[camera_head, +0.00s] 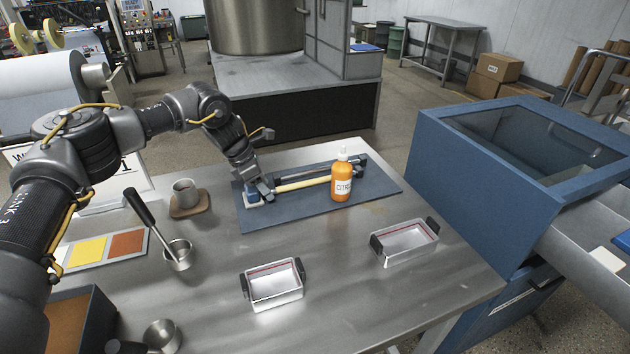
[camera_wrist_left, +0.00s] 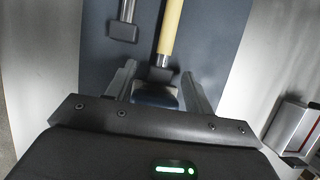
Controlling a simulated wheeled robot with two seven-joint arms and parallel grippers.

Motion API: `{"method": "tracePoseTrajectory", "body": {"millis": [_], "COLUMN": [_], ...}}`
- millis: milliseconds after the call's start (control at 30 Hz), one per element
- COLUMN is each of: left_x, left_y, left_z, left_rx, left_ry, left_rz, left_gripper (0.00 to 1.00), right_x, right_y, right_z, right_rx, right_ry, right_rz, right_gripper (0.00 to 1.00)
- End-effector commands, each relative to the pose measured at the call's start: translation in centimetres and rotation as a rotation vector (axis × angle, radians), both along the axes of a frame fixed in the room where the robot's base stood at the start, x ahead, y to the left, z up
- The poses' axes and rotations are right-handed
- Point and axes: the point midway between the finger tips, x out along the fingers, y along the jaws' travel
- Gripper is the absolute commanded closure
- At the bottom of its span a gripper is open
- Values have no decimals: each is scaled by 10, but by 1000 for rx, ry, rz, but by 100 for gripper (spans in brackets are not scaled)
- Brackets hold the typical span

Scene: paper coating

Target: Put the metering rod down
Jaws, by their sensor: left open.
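A rod with a pale yellow length (camera_head: 302,184) lies on the blue-grey mat (camera_head: 380,185). In the left wrist view the yellow rod (camera_wrist_left: 170,28) has a metal collar and a dark end over a small blue block (camera_wrist_left: 155,96). My left gripper (camera_head: 262,190) is at the rod's left end. Its jaws (camera_wrist_left: 160,90) are open, one finger on each side of that end; I cannot tell whether they touch it. A second, grey rod (camera_wrist_left: 127,12) with a dark end lies beside it. I cannot tell for sure which is the metering rod. My right gripper is out of view.
An orange bottle (camera_head: 342,182) stands at the front of the rods. Two metal trays (camera_head: 274,302) (camera_head: 405,255) with dark handles stand on the table. A mug (camera_head: 185,193), a ladle (camera_head: 178,257) and colour samples (camera_head: 90,250) are to the left. The table's middle is clear.

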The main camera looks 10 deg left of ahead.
Motion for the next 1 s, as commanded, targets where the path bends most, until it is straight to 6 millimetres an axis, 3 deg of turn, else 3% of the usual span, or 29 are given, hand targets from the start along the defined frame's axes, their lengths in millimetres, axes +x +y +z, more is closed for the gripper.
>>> {"method": "tracePoseTrajectory", "body": {"millis": [267, 667, 1000], "left_x": [1, 1, 2], "left_y": [-1, -1, -1], "left_z": [-4, -3, 7], "left_rx": [0, -1, -2], "left_ry": [-1, -1, -4], "left_rz": [0, 1, 0], "left_gripper": [47, 98, 100], "right_x": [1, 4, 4], "right_y": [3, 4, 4], "right_z": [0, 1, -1], "right_rx": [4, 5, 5], "right_ry": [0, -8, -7], "right_rz": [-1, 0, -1], "right_gripper": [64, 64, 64]}}
